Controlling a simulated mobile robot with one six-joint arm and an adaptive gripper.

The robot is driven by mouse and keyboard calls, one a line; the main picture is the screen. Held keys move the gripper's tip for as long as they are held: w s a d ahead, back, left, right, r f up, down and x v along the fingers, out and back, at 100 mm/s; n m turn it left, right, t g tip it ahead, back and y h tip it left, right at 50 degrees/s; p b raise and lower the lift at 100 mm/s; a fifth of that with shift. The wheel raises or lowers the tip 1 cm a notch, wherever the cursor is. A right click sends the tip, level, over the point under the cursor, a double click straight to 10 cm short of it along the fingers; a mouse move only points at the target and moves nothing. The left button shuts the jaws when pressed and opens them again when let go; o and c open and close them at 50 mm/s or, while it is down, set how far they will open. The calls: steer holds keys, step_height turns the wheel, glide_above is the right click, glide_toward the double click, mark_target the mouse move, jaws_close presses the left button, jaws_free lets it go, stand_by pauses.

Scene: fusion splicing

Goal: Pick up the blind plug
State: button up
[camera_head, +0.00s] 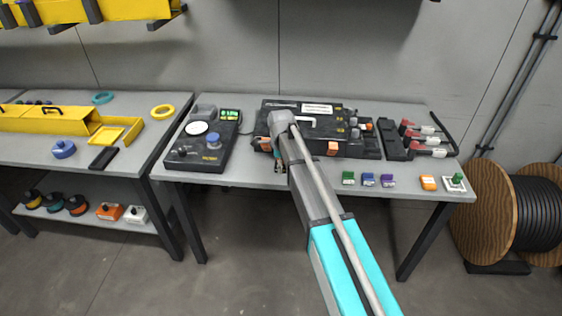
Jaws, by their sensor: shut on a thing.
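My gripper (281,166) is at the front edge of the middle table, in front of the black splicing machine (285,111). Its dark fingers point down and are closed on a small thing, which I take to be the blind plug. The fingers and my arm hide most of it, and its shape and colour are too small to make out. I cannot tell whether it touches the table (250,178).
Small green (348,178), blue (368,179) and purple (387,181) blocks stand right of my arm. A black device (203,140) stands left. A cable drum (490,205) stands on the floor.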

steer(key=s+d+r+p, duration=0.2)
steer(key=s+r+p, duration=0.3)
steer(key=s, duration=0.6)
steer(key=shift+r+p, duration=0.4)
steer(key=shift+r, duration=0.45)
steer(key=shift+s, duration=0.25)
